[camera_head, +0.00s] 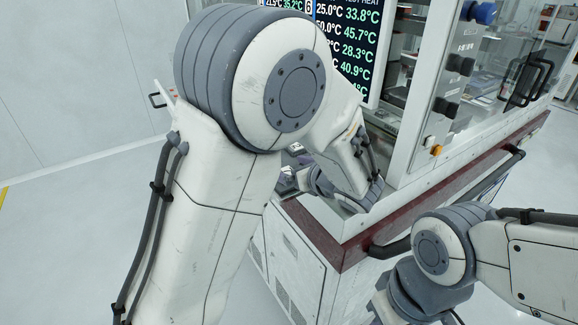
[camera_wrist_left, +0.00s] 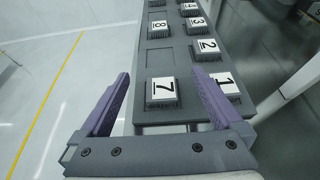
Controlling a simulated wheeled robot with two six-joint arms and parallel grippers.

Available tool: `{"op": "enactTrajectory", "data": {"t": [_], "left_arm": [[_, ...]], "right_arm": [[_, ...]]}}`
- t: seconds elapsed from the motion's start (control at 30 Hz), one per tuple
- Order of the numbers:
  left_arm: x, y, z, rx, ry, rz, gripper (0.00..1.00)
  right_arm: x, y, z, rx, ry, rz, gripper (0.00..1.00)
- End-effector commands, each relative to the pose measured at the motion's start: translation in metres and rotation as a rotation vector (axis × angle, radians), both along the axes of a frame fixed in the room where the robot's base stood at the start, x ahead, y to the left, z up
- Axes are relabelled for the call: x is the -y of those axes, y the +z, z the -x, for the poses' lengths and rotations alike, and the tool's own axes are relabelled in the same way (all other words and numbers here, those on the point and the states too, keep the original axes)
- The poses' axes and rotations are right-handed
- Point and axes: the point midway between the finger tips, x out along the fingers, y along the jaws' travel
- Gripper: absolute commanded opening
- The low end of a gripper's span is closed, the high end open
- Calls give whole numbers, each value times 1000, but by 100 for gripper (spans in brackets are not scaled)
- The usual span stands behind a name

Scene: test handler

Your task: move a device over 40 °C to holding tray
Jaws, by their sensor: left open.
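The device marked 1 (camera_wrist_left: 228,86) is beside the right finger. Devices marked 2 (camera_wrist_left: 208,46) and 8 (camera_wrist_left: 158,27) sit farther along. In the head view, a display (camera_head: 360,45) lists temperatures, including 45.7 °C and 40.9 °C; part of it is hidden by my left arm. My right gripper is out of view.
An empty slot (camera_wrist_left: 158,58) lies between devices 7 and 8. The handler machine (camera_head: 425,110) has a glazed frame, a dark red ledge (camera_head: 330,245) and a black handle (camera_head: 390,250). Open floor (camera_head: 70,230) lies to the left.

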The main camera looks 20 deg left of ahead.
Motion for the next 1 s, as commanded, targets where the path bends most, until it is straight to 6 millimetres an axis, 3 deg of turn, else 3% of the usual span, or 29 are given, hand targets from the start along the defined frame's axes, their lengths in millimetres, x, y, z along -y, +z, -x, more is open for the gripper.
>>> {"op": "enactTrajectory", "data": {"t": [0.17, 0.63, 1.0], "left_arm": [[8, 3, 5, 3, -3, 1, 100], [69, 35, 52, 2, -4, 2, 100], [76, 41, 60, -1, 1, 1, 100]], "right_arm": [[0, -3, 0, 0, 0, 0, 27], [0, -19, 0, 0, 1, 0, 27], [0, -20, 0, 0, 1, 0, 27]]}}
